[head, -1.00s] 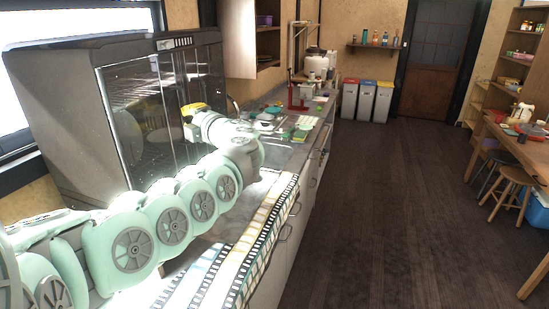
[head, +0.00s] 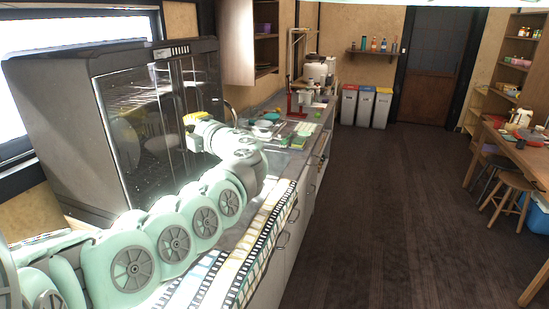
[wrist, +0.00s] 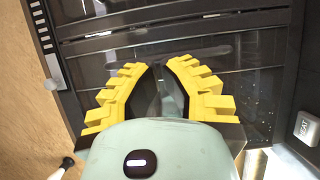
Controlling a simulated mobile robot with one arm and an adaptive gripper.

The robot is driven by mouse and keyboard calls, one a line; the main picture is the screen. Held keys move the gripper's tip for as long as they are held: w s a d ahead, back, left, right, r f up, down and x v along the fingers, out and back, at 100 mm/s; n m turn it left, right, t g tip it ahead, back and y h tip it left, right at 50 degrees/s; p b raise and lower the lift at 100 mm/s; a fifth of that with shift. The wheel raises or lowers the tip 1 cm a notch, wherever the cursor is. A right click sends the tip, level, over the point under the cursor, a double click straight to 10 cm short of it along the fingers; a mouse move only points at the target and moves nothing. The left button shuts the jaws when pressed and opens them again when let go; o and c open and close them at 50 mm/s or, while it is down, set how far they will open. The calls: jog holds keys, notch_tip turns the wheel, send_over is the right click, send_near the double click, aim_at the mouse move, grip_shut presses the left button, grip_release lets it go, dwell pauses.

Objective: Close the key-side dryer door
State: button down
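The dryer (head: 60,120) is a large dark cabinet with glass doors on the counter at the left of the head view. Its near glass door (head: 135,135) shows reflections; I cannot tell exactly how far it stands from its frame. My gripper (head: 194,130) is at the dryer front, by the upright bars between the glass panes. A light key marked HEAT (wrist: 307,127) is at the right edge there.
A striped cloth (head: 250,245) lies on the counter under my arm. Bottles, a red stand (head: 294,103) and small items stand farther along the counter. An open wall cupboard (head: 240,40) hangs beyond the dryer.

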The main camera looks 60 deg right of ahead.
jog(key=s+b, duration=0.3)
jog(key=s, duration=0.8)
jog(key=shift+s+d, duration=0.15)
jog(key=shift+d, duration=0.3)
jog(key=shift+s, duration=0.1)
